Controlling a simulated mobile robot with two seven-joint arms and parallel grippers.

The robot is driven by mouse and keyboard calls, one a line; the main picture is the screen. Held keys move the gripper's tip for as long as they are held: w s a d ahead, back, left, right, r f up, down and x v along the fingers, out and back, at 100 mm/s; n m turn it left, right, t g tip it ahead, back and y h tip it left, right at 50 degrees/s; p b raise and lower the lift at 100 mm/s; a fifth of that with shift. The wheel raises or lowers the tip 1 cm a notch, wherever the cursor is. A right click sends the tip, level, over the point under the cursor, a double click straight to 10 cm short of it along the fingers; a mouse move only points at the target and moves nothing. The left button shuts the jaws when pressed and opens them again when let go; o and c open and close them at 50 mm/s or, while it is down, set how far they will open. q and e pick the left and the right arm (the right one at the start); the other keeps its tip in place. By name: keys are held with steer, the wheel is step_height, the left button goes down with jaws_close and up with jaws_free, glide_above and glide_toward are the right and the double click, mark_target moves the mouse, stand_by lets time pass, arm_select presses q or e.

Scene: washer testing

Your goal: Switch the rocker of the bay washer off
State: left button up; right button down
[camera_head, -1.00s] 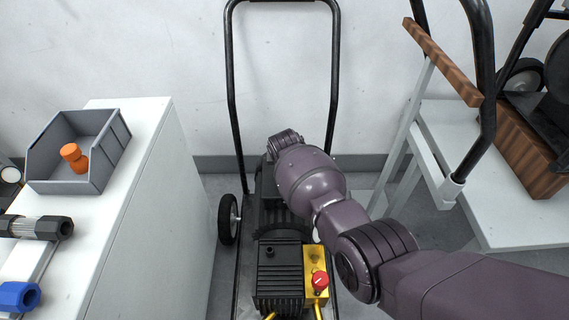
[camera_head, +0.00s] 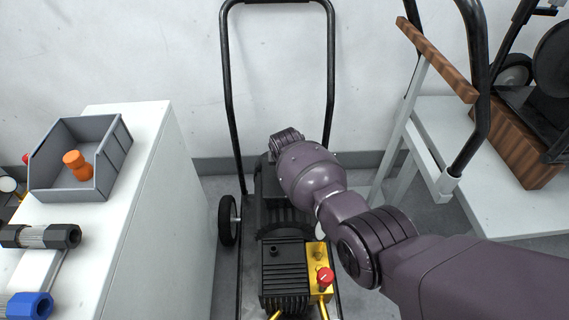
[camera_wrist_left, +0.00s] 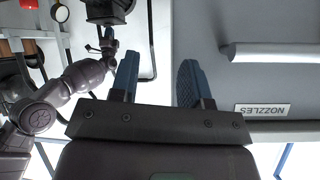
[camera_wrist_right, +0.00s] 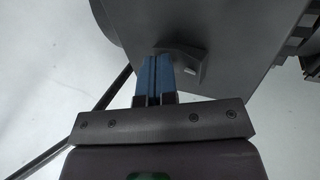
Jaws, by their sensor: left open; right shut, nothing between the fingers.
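The bay washer (camera_head: 285,270) stands on the floor in the middle of the head view, with a black ribbed pump, a tall black handle and a yellow block with a red knob (camera_head: 325,278). My right arm reaches over it from the right; its gripper is hidden there. In the right wrist view my right gripper (camera_wrist_right: 160,62) is shut and empty, its blue fingertips at a small raised frame (camera_wrist_right: 190,68) on a grey housing (camera_wrist_right: 230,30). This may be the rocker; its position and any contact are unclear. My left gripper (camera_wrist_left: 160,75) is open and empty, away from the washer's pump.
A white cabinet (camera_head: 150,200) on the left bears a grey bin (camera_head: 50,165) with an orange part (camera_head: 77,162), plus black and blue fittings. On the right, a white table (camera_head: 490,215) and a handle frame stand close to my right arm. A NOZZLES label (camera_wrist_left: 262,110) shows in the left wrist view.

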steer(key=shift+s+r+p, duration=0.3)
steer(key=shift+s, duration=0.05)
arm_select(q)
steer(key=shift+w+r, duration=0.3)
steer(key=shift+r, duration=0.35)
arm_select(e)
steer(key=shift+s+f, duration=0.1)
steer(key=shift+s, duration=0.05)
steer(key=shift+f, duration=0.1)
steer(key=r, duration=0.1)
steer(key=r+p, duration=0.1)
steer(key=r, duration=0.1)
steer(key=r+p, duration=0.1)
steer(key=shift+s+r, duration=0.15)
steer(key=shift+s, duration=0.1)
arm_select(q)
steer(key=s+p, duration=0.1)
steer(key=s+n+g+p, duration=0.1)
steer(key=p, duration=0.1)
steer(key=s+a+p, duration=0.1)
steer(key=shift+f+n+g+y, duration=0.3)
steer(key=shift+f, duration=0.05)
arm_select(e)
steer(key=s+v, duration=0.1)
steer(key=v, duration=0.5)
steer(key=shift+s, duration=0.25)
